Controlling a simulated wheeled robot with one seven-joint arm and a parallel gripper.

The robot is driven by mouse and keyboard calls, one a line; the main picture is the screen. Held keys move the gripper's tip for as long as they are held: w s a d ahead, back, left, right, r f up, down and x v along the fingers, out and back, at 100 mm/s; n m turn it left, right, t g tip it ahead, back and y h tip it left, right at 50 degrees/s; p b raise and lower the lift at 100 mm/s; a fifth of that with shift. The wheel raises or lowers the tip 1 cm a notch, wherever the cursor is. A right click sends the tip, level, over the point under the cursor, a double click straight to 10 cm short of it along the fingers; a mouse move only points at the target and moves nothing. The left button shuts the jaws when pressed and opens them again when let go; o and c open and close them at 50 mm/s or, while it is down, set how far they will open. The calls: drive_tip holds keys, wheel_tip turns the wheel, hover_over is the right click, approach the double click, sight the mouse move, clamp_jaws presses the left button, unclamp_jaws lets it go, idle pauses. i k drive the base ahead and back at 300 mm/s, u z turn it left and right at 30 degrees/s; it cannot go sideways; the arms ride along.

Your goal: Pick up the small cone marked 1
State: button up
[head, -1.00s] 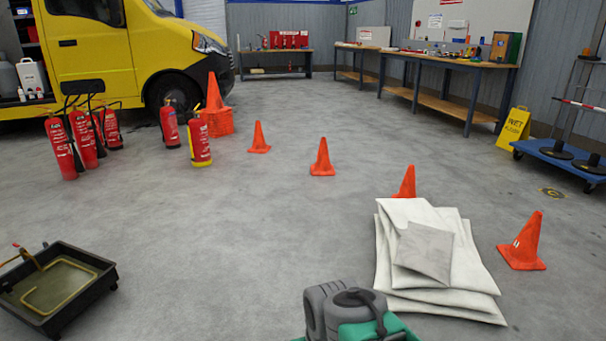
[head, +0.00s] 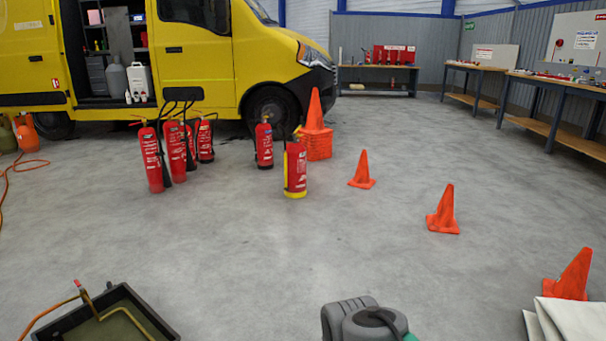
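Three small orange cones stand apart on the floor at the right of the head view. The farthest small cone (head: 362,171) is right of the cone stack. The middle small cone (head: 442,211) stands nearer. The nearest small cone (head: 571,277) is at the right edge, partly hidden behind pale sheets. I can read no number on any of them, so I cannot tell which is marked 1. My gripper is not in view.
A taller orange cone stack (head: 317,144) stands by the yellow van (head: 195,72). Several red extinguishers (head: 296,168) stand left of it. A black tray (head: 120,306) is at lower left, pale sheets (head: 578,318) at lower right. The middle floor is clear.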

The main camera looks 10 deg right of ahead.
sight(571, 285)
drive_tip(key=z, duration=0.2)
drive_tip(key=i, duration=1.85)
drive_tip(key=z, duration=1.4)
drive_tip(key=i, duration=1.05)
drive_tip(key=z, duration=1.4)
drive_tip(key=i, duration=0.3)
drive_tip(key=z, duration=0.05)
